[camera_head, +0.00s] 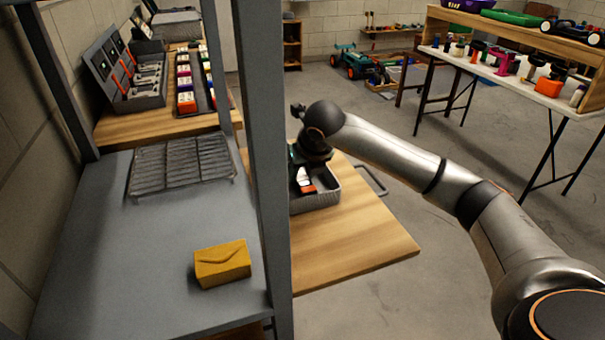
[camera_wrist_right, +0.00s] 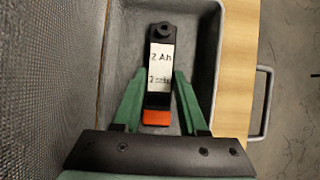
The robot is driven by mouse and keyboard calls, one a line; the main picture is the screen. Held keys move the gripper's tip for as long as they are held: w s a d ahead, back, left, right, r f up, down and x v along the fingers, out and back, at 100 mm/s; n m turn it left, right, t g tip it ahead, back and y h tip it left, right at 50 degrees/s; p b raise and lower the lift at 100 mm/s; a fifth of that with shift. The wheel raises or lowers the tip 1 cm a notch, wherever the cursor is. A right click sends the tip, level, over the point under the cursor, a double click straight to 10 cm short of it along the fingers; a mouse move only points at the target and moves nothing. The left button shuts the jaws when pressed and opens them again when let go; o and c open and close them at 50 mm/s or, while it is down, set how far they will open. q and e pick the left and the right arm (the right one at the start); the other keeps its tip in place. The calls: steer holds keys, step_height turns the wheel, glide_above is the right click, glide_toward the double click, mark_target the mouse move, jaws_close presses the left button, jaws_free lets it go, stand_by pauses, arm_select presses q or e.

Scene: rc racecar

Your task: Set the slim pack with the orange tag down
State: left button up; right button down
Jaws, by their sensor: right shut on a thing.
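The slim pack (camera_wrist_right: 159,75) is black with a white label reading "2 Ah" and an orange tag at its near end. In the right wrist view it lies between the green fingers of my right gripper (camera_wrist_right: 158,92), which is shut on it. The pack is inside or just over a grey bin (camera_wrist_right: 206,60); I cannot tell whether it touches the floor. In the head view the bin (camera_head: 325,197) stands on a wooden board, with my right gripper (camera_head: 303,180) reaching into it and partly hiding the pack. My left gripper is not in view.
A grey post (camera_head: 262,150) stands left of the bin. Left of it, a grey surface holds a yellow box (camera_head: 222,264) and a wire rack (camera_head: 180,163). Chargers (camera_head: 125,75) and a tray of packs (camera_head: 195,80) sit behind. The wooden board (camera_head: 365,240) is clear in front.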

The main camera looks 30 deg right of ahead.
steer(key=shift+c, duration=2.2)
jaws_free()
steer(key=p+v, duration=0.1)
steer(key=v, duration=1.1)
